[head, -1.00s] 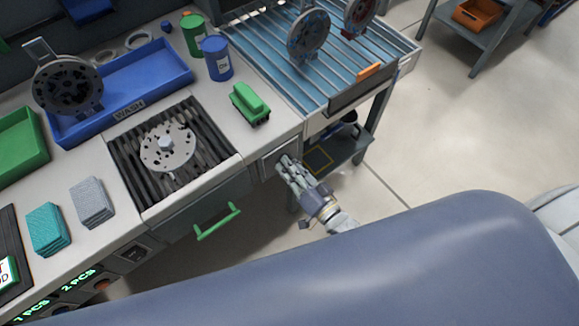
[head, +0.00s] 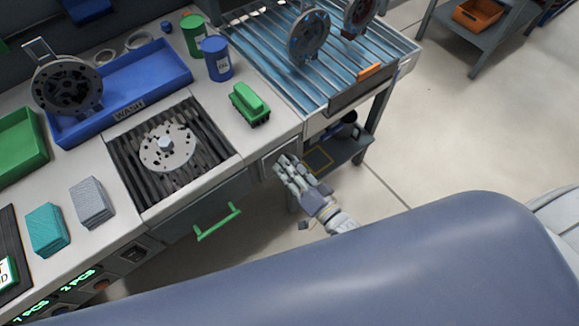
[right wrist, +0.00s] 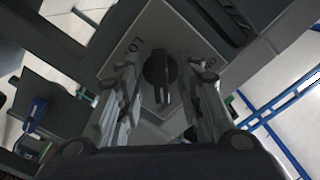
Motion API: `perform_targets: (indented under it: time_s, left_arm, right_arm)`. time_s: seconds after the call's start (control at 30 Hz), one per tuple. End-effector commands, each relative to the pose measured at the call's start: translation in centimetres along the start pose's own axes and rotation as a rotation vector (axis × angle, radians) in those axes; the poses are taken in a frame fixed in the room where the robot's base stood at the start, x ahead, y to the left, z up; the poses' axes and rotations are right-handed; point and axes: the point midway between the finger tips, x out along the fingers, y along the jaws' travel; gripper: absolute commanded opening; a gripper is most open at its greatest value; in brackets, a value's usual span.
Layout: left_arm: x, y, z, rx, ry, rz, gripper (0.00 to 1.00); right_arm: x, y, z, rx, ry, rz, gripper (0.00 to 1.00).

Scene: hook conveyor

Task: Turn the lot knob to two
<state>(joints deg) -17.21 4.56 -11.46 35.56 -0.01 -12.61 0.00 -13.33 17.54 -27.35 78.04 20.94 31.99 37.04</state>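The lot knob (right wrist: 160,72) is a dark round knob with a raised grip bar, on a light panel with dark lettering around it, partly hidden and hard to read. In the right wrist view my right gripper (right wrist: 163,85) is open, with one finger on each side of the knob and a gap to it on both sides. In the head view my right gripper (head: 286,166) is at the front panel of the bench, right of the green drawer handle, and hides the knob. My left gripper is not in view.
The green drawer handle (head: 218,221) juts out left of my right gripper. A green brush (head: 249,103) lies on the bench above it. A slatted blue conveyor table (head: 275,62) stands to the right, with a lower shelf (head: 345,150) below.

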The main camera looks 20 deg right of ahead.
Motion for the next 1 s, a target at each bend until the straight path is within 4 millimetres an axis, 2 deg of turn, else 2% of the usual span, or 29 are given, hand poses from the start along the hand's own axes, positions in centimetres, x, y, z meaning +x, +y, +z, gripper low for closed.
perform_targets:
  time_s: [0.13, 0.23, 0.5, 0.7, 0.83, 1.0]
  left_arm:
    - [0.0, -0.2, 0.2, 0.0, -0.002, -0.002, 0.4]
    - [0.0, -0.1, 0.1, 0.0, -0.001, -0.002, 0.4]
    - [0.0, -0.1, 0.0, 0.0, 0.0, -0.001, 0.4]
    - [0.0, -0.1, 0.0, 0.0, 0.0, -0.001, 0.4]
    - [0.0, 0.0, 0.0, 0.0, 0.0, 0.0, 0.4]
    - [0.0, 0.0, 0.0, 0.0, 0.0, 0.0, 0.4]
  right_arm:
    - [-0.4, 0.0, 0.0, -0.001, 0.0, 0.0, 0.33]
    - [-1.5, 0.1, 0.1, -0.001, -0.001, 0.001, 0.33]
    - [-7.2, 0.1, 0.1, 0.0, -0.004, 0.002, 0.33]
    - [-10.6, 0.1, 0.0, 0.0, -0.002, 0.002, 0.33]
    - [-11.7, 0.0, 0.0, 0.0, 0.0, 0.001, 0.33]
    - [-12.1, 0.0, 0.0, 0.0, 0.001, 0.0, 0.33]
